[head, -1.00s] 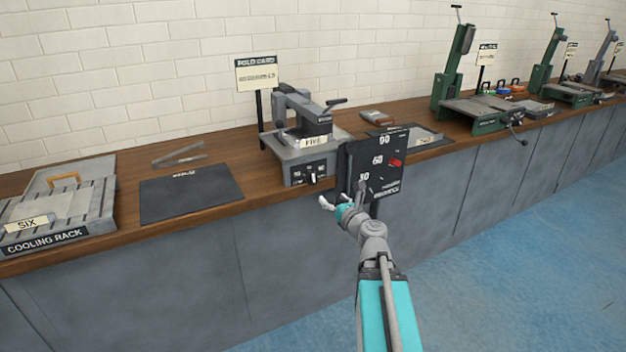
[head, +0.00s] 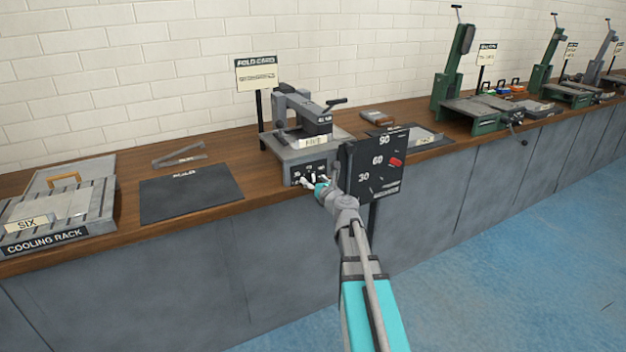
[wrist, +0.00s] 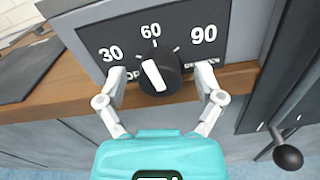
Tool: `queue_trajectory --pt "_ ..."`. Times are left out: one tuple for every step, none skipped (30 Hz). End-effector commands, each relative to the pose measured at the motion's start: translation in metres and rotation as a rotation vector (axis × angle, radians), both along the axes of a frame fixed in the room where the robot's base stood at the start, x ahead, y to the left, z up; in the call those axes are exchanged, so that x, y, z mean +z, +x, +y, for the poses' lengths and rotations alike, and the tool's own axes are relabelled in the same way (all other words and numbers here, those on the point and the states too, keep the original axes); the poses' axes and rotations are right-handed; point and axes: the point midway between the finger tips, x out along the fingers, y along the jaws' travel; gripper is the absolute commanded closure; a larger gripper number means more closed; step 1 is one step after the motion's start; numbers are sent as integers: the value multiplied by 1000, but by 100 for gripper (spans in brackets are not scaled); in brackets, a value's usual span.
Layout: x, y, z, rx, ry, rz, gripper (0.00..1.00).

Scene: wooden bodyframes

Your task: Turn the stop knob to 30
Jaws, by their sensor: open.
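The stop knob (wrist: 172,80) is black and round with a white pointer bar. It sits on a dark dial panel (wrist: 188,20) marked 30, 60 and 90. The bar's upper end leans slightly left, near 60 on the side toward 30. In the head view the panel is on the front of the grey press (head: 291,157), and my gripper partly covers it. My gripper (wrist: 160,74) is open, with one fingertip on each side of the knob. I see gaps between both fingertips and the knob. My gripper also shows in the head view (head: 313,183).
A black board (head: 374,184) marked 30, 60 and 90, with a red piece (head: 396,162), stands just right of my gripper. A lever with a black ball (wrist: 288,157) is at lower right in the wrist view. A dark mat (head: 190,195) and cooling rack (head: 90,230) lie left.

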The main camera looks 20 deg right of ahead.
Motion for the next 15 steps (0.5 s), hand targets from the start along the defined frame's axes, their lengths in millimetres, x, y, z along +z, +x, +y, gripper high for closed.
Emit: queue_trajectory --pt "0 5 0 0 0 0 14" --pt "0 6 0 0 0 0 14" --pt "0 7 0 0 0 0 14" --pt "0 8 0 0 0 0 14" --pt "0 9 0 0 0 0 14" --pt "0 9 0 0 0 0 14" --pt "0 9 0 0 0 0 14" --pt "0 9 0 0 0 0 14" --pt "0 9 0 0 0 0 14" --pt "0 9 0 0 0 0 14" --pt "0 9 0 0 0 0 14" --pt "0 9 0 0 0 0 14" --pt "0 9 0 0 0 0 14" --pt "0 9 0 0 0 0 14" --pt "0 9 0 0 0 0 20"
